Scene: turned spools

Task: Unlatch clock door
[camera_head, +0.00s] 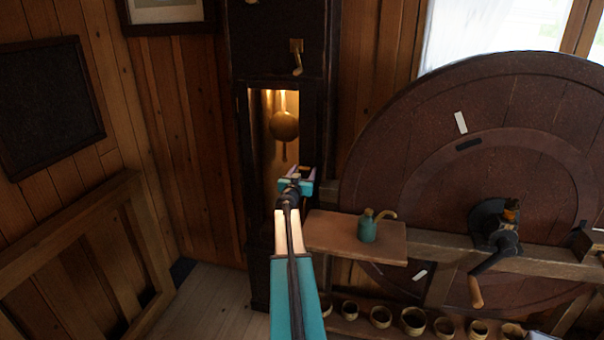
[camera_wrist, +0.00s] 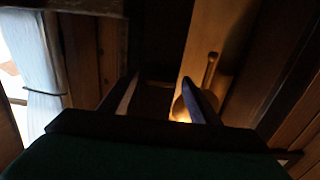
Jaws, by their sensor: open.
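The tall dark clock (camera_head: 259,55) stands against the wood wall at upper centre. Its narrow lit opening shows a round brass pendulum (camera_head: 284,125). A small brass fitting with a hanging lever (camera_head: 297,62) sits on the case above the opening; I cannot tell if it is the latch. My gripper (camera_head: 297,174) is open and empty, seen in front of the clock's lower right side, below the pendulum bob. In the wrist view my gripper's two fingers (camera_wrist: 162,80) stand apart, with the pendulum (camera_wrist: 187,98) partly hidden behind the right finger. No door edge is clear there.
A big dark wheel with a crank (camera_head: 478,290) fills the right side. A wooden shelf (camera_head: 330,232) with a teal oil can (camera_head: 367,229) lies just right of my arm. Several small pots (camera_head: 381,317) stand below. A wooden railing (camera_head: 75,235) is at left.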

